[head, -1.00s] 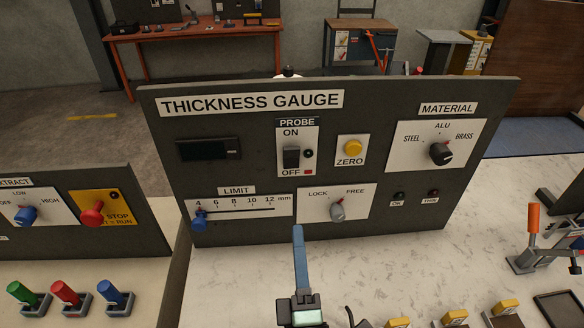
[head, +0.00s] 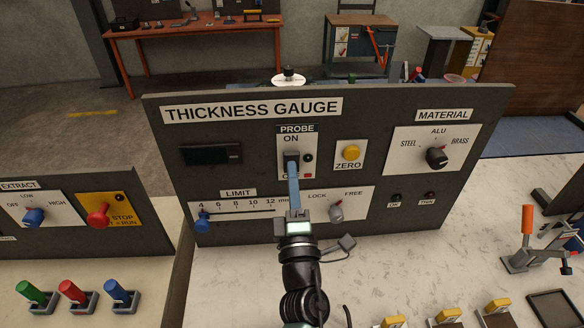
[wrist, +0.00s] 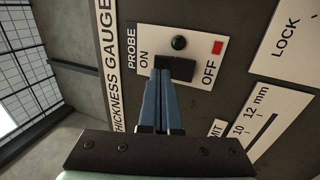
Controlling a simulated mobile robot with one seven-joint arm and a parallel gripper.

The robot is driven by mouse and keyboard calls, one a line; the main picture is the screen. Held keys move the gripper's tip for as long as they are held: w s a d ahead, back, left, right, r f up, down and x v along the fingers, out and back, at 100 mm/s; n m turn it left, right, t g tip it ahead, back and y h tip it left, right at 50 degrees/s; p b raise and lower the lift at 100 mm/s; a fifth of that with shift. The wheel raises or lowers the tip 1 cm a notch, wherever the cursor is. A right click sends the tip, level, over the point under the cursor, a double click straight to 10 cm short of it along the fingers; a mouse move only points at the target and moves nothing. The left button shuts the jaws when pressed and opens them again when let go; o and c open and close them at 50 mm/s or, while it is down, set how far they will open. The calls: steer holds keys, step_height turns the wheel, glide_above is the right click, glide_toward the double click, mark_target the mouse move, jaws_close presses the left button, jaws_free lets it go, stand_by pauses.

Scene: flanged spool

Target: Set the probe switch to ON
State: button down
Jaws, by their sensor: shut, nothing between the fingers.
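The probe switch (head: 291,154) is a black rocker on a white plate, with ON above it and OFF below. My gripper (head: 292,166) has slim blue fingers, shut and empty, with the tips at the switch and covering its lower part and most of the OFF label. In the wrist view the fingertips (wrist: 163,74) overlap the black switch block (wrist: 180,66). I cannot tell whether they press on it. A small round lamp (wrist: 179,42) beside the switch looks dark, and a red mark (wrist: 217,48) shows by OFF.
The yellow ZERO button (head: 351,153) is to the right of the switch. The LOCK/FREE knob (head: 336,212) and LIMIT slider (head: 202,222) sit lower on the panel, the MATERIAL knob (head: 437,158) at the right. A grey connector (head: 345,243) lies on the bench near my wrist.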

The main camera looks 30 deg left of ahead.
steer(key=shift+w+a+r, duration=0.15)
steer(key=shift+w+a, duration=0.1)
steer(key=shift+w, duration=0.15)
steer(key=shift+r, duration=0.1)
steer(key=p, duration=0.3)
steer(key=shift+w+r+g, duration=0.15)
steer(key=shift+r+g, duration=0.15)
steer(key=shift+r, duration=0.1)
steer(key=shift+a+f, duration=0.1)
steer(key=shift+f, duration=0.25)
